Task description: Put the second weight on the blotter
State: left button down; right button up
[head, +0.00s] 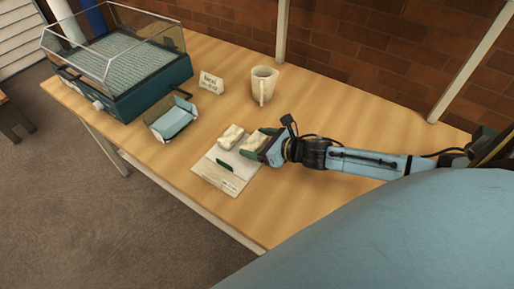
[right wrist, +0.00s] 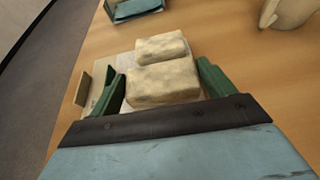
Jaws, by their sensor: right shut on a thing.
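The blotter, a pale flat sheet (head: 211,171), lies near the front edge of the wooden table. One cream, cloth-like weight (head: 231,136) rests at its back; in the right wrist view it is the farther one (right wrist: 160,48). My right gripper (head: 257,145) is shut on a second cream weight (head: 253,142), with green fingers either side of it in the right wrist view (right wrist: 162,84). This held weight is over the blotter's right back part, close beside the first. I cannot tell if it touches the blotter. My left gripper is not in view.
An open box with a pale blue inside (head: 172,122) stands left of the blotter. A cream mug (head: 263,86) and small sign (head: 211,82) stand behind. A teal case with a clear cover (head: 125,85) fills the far left. The table's right back is clear.

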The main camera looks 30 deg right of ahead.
jog(key=shift+f, duration=1.05)
jog(key=shift+f, duration=0.1)
jog(key=o, duration=0.8)
jog(key=shift+f+b, duration=0.15)
jog(key=shift+b, duration=0.15)
jog(key=o, duration=0.4)
jog(key=shift+r, duration=0.2)
jog(key=shift+s+r, duration=0.1)
jog(key=shift+s, duration=0.15)
jog(key=p+v, duration=0.1)
jog(key=v, duration=1)
jog(key=shift+s+d+r+p, duration=0.15)
jog(key=shift+s+r+p, duration=0.05)
jog(key=shift+p, duration=0.15)
